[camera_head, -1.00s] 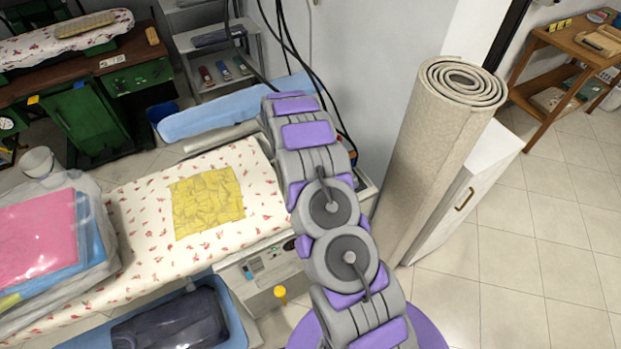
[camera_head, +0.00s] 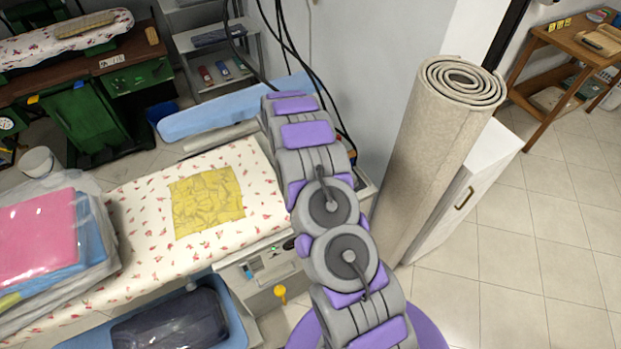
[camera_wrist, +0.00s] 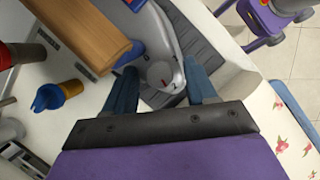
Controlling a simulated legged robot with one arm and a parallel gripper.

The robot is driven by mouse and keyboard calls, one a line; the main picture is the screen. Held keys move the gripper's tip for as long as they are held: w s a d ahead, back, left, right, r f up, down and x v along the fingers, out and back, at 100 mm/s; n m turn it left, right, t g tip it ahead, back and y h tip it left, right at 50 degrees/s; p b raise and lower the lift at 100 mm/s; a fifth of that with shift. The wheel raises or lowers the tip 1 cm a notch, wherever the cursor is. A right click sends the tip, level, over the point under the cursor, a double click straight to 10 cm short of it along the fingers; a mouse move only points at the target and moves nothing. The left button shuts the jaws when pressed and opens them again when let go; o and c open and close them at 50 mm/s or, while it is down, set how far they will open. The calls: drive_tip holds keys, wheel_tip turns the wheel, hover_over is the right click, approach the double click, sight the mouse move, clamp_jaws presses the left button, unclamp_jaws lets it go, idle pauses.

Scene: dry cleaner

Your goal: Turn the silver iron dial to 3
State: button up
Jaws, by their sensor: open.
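The silver iron (camera_wrist: 172,32) shows in the wrist view, standing on a dark grey ribbed pad (camera_wrist: 205,50). Its round pale dial (camera_wrist: 161,74) has a small red mark near its lower edge. My gripper (camera_wrist: 160,69) is open, with one blue finger on each side of the dial. Gaps show between the fingers and the dial, and I cannot tell whether either touches it. In the head view my arm hides the iron and the gripper.
In the wrist view, a wooden bar (camera_wrist: 85,35) and a blue-and-yellow object (camera_wrist: 58,95) lie left of the iron. In the head view, a yellow cloth (camera_head: 207,202) lies on the floral board (camera_head: 135,205). A rolled carpet (camera_head: 432,150) stands right of my arm.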

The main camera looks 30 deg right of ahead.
drive_tip(key=p+v, duration=0.1)
drive_tip(key=v, duration=1.6)
drive_tip(key=shift+r, duration=0.15)
